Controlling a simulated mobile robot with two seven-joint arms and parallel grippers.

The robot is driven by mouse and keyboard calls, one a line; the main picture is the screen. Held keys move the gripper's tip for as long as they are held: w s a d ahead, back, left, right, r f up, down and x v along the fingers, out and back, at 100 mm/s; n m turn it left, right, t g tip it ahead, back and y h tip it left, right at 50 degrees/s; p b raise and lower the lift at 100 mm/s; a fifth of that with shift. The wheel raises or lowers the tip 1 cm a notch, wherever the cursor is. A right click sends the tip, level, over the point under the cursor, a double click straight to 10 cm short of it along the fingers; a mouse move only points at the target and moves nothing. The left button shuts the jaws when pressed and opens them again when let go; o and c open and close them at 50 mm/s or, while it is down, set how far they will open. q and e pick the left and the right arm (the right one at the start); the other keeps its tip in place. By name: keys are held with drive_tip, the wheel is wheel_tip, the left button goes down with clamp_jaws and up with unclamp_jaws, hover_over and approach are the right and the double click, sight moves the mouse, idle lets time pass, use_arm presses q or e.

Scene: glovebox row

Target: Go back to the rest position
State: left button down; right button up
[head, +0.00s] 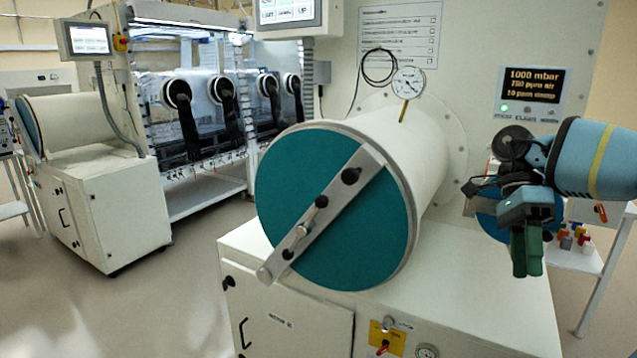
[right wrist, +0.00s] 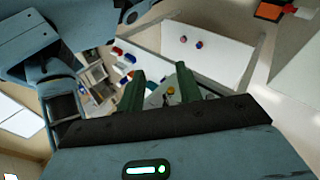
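My right gripper (head: 527,252) is at the right side in the head view, its green fingers pointing down. In the right wrist view the two fingers (right wrist: 159,88) stand apart with nothing held between them. The gripper is to the right of the large white cylinder (head: 388,135), whose round teal door (head: 300,225) faces me with a slanted grey bar (head: 325,210) across it. The door looks closed. My left gripper does not show in either view.
A white cabinet (head: 285,310) stands under the cylinder. A white table (head: 578,260) with small coloured items is behind my right gripper. A second glovebox (head: 225,110) with black gloves stands at the back left. Bare floor (head: 180,300) lies at the left.

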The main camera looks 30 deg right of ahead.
drive_tip(key=w+a+f+n+g+y, duration=0.2)
drive_tip(key=a+f+n+y, duration=0.15)
drive_tip(key=a+f, duration=0.65)
drive_tip(key=w+a+f+n+g+y, duration=0.2)
drive_tip(key=a+f+y, duration=0.3)
drive_tip(key=a+f, duration=0.4)
drive_tip(key=a+f+n+g+y, duration=0.1)
drive_tip(key=a+n+g, duration=0.25)
drive_tip(key=a, duration=0.75)
drive_tip(key=w+a+f+m+t+y, duration=0.2)
drive_tip(key=w+m+t+y, duration=0.1)
drive_tip(key=m+t, duration=0.75)
drive_tip(key=w+a+f+m+t+y, duration=0.1)
drive_tip(key=w+f+m+t+y, duration=0.15)
drive_tip(key=m+t, duration=0.85)
drive_tip(key=s+d+f+m+t+h, duration=0.2)
drive_tip(key=d+f+m+h, duration=0.2)
drive_tip(key=f+m+h, duration=0.5)
drive_tip(key=s+d+f+m+t+h, duration=0.2)
drive_tip(key=d+f+m+t+h, duration=0.15)
drive_tip(key=f+m+h, duration=0.55)
drive_tip(key=s+d+f+m+g, duration=0.4)
drive_tip(key=s+f+m+g, duration=0.25)
drive_tip(key=s, duration=0.35)
drive_tip(key=a+m+t, duration=0.1)
drive_tip(key=a+m, duration=0.4)
drive_tip(key=a, duration=0.6)
drive_tip(key=shift+s+a+m+h, duration=0.2)
drive_tip(key=shift+s+m+h, duration=0.2)
